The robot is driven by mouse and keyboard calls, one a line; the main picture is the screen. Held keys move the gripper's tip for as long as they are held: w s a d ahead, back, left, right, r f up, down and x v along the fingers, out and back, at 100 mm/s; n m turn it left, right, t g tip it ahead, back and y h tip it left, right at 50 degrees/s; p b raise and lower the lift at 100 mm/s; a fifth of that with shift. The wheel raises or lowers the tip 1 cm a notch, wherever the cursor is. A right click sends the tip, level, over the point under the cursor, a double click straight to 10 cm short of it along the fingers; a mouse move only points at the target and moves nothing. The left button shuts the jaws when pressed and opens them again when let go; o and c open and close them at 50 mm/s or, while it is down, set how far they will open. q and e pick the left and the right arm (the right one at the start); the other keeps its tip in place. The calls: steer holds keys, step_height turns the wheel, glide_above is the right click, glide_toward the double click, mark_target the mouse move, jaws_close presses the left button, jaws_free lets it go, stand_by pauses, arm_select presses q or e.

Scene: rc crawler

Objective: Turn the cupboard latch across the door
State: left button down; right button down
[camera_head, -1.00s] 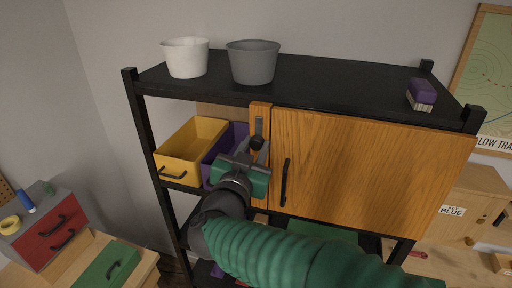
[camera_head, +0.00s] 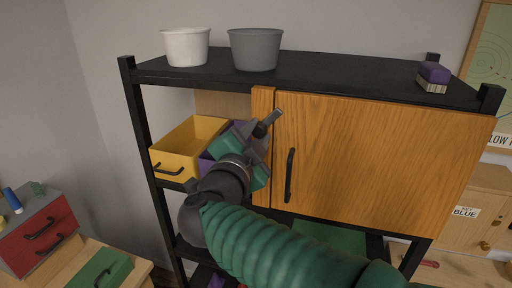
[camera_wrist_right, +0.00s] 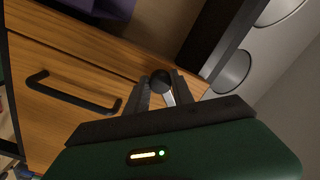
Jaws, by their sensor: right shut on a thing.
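The cupboard door (camera_head: 380,160) is orange wood with a black vertical handle (camera_head: 290,175) and is closed. The latch (camera_head: 272,118) is a grey bar with a black knob near the door's upper left edge. It is tilted, its upper end leaning right over the seam between the narrow post (camera_head: 262,100) and the door. My right gripper (camera_wrist_right: 162,92) is shut on the latch's knob in the wrist view, one finger on each side. In the head view its green body and arm reach up from below, hiding the lower post. My left gripper is not in view.
A yellow bin (camera_head: 188,145) and a purple bin (camera_head: 206,163) sit on the shelf left of the post. A white pot (camera_head: 187,47), a grey pot (camera_head: 255,50) and a purple-topped block (camera_head: 433,77) stand on the black top shelf (camera_head: 340,77).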

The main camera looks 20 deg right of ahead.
steer(key=m+b, duration=0.3)
steer(key=m, duration=0.1)
steer(key=f+m+b, duration=0.1)
steer(key=m+b, duration=0.2)
steer(key=b, duration=0.1)
steer(key=shift+a+m, duration=0.1)
steer(key=shift+m, duration=0.3)
steer(key=shift+m+b, duration=0.9)
steer(key=shift+m, duration=0.1)
steer(key=shift+r, duration=0.1)
steer(key=c, duration=1.3)
jaws_free()
steer(key=shift+s, duration=0.1)
steer(key=shift+o, duration=1)
steer(key=shift+r, duration=0.15)
steer(key=shift+s+r, duration=0.1)
